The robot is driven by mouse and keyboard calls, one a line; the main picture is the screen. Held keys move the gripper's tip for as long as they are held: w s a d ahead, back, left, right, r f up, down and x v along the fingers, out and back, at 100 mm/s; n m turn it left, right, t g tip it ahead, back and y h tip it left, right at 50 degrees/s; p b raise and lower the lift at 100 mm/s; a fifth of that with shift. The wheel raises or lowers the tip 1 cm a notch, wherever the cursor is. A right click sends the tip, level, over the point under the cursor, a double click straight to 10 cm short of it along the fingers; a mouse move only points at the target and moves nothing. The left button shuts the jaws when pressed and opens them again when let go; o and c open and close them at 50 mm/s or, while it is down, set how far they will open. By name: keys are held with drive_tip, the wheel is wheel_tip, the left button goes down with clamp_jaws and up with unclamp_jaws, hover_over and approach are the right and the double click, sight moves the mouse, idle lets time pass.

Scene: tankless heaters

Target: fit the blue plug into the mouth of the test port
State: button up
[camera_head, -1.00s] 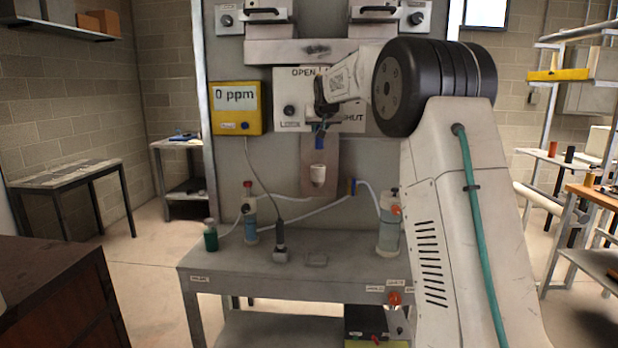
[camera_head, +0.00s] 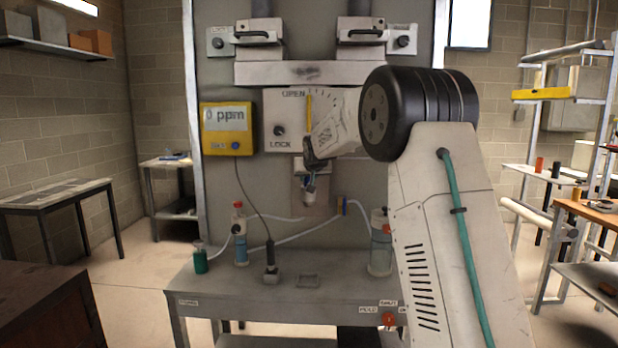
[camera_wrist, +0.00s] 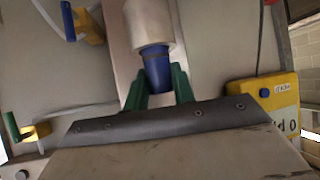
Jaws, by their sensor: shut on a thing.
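My gripper (camera_wrist: 158,92) is shut on the blue plug (camera_wrist: 156,68), its green fingers on either side. In the wrist view the plug's far end meets the rim of the white test port (camera_wrist: 150,22), roughly in line with it. I cannot tell how far, if at all, the plug sits inside the mouth. In the head view my gripper (camera_head: 310,174) points down at the port (camera_head: 309,198) in front of the panel, and its wrist hides much of this spot.
A yellow meter (camera_head: 227,129) reading 0 ppm hangs left of the port. The grey bench (camera_head: 335,292) below holds a green bottle (camera_head: 200,260), a clear cylinder (camera_head: 380,250) and a black probe (camera_head: 270,265). Hoses run behind the port.

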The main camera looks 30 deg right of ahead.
drive_tip(key=shift+f, duration=0.1)
drive_tip(key=o, duration=1)
drive_tip(key=shift+s+r, duration=0.1)
drive_tip(key=shift+r, duration=0.1)
drive_tip(key=v, duration=1.2)
drive_tip(key=shift+f, duration=0.1)
drive_tip(key=s+a+f+n+g+y, duration=0.1)
drive_tip(key=s+a+f+g, duration=0.15)
drive_tip(key=s+a, duration=0.6)
drive_tip(key=s+a+f+n+g+y, duration=0.1)
drive_tip(key=s+a+f, duration=0.2)
drive_tip(key=s, duration=1)
drive_tip(key=s+a+f+n+g+y, duration=0.1)
drive_tip(key=s+a+f+g, duration=0.1)
drive_tip(key=s+a, duration=0.65)
drive_tip(key=s+f+g, duration=0.1)
drive_tip(key=s+f, duration=0.1)
drive_tip(key=s, duration=0.4)
drive_tip(key=s+a+f+g, duration=0.1)
drive_tip(key=s+f, duration=0.2)
drive_tip(key=s, duration=0.3)
drive_tip(key=s+f+n+g+y, duration=0.1)
drive_tip(key=s+f, duration=0.1)
drive_tip(key=s, duration=0.4)
drive_tip(key=shift+s+a+f+g, duration=0.1)
drive_tip(key=shift+a+f+g, duration=0.25)
